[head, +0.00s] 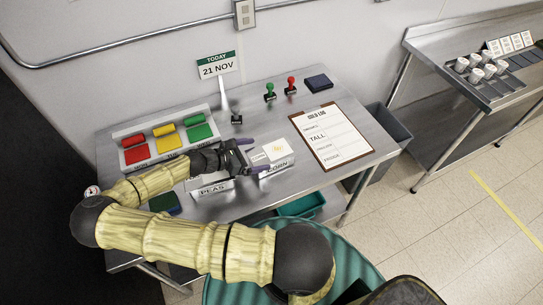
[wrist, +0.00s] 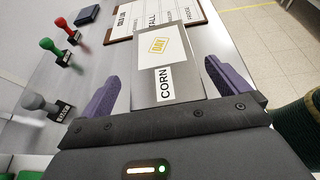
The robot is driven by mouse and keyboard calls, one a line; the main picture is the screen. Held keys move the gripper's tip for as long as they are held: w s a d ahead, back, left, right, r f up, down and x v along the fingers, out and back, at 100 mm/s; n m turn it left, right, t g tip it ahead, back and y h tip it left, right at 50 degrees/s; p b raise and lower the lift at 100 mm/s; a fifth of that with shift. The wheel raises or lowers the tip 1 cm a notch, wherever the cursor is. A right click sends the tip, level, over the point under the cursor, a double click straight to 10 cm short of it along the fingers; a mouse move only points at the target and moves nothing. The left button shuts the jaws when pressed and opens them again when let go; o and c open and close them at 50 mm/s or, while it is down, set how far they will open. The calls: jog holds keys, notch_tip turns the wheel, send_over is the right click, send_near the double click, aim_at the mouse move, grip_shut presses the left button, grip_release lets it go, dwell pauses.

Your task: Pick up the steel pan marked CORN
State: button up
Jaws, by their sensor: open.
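The steel pan marked CORN (head: 279,167) sits on the steel table, just right of my gripper (head: 252,156). In the wrist view the CORN pan (wrist: 147,98) lies straight ahead, its near end between the two purple fingers (wrist: 170,82). The fingers stand apart, one on each side, with a visible gap at least on the right. The pan's top carries a white label with a yellow square stamp reading DAY. My gripper is open and holds nothing. A second pan marked PEAS (head: 212,190) is left of it, partly hidden by my arm.
A COLD LOG clipboard (head: 331,134) lies right of the pan. A green stamp (head: 270,92), a red stamp (head: 291,86) and a dark pad (head: 319,82) stand behind. A colored tray (head: 165,159) and date sign (head: 217,66) are at left and back. A grey bin (head: 388,128) stands right.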

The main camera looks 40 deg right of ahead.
aim_at(271, 152)
jog(key=p+x, duration=0.1)
jog(key=x, duration=0.2)
jog(key=shift+s+d+r+p, duration=0.15)
jog(key=shift+d+p, duration=0.15)
jog(key=shift+p, duration=0.05)
jog(key=shift+d+f, duration=0.25)
jog(key=c, duration=1.3)
jog(key=shift+o, duration=0.2)
jog(key=shift+r, duration=0.1)
notch_tip(271, 152, up, 10)
jog(key=b, duration=0.2)
jog(key=shift+b, duration=0.35)
